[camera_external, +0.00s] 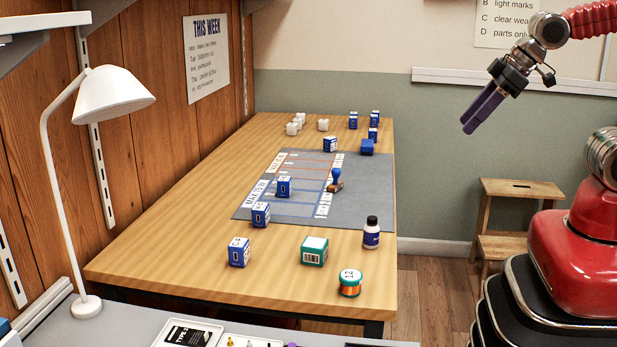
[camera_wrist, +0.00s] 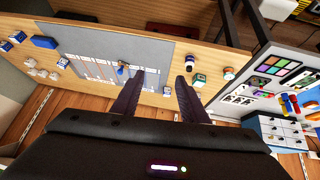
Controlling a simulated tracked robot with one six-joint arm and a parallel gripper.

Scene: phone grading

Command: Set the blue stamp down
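The blue stamp (camera_external: 337,175) has a blue knob handle on a brown base. It stands on the grey mat (camera_external: 362,200), near the printed white labels, apart from the boxes. It also shows small on the mat in the wrist view (camera_wrist: 122,68). My gripper (camera_external: 476,118) is high in the air to the right of the table, well away from the stamp. In the wrist view the fingers (camera_wrist: 159,78) are apart with nothing between them.
Several blue boxes (camera_external: 261,214) stand on and around the mat. An ink bottle (camera_external: 371,233), a teal box (camera_external: 314,251) and an orange-and-green roll (camera_external: 350,284) are at the near right. A lamp (camera_external: 112,92) stands at left. A wooden step stool (camera_external: 515,190) is on the floor.

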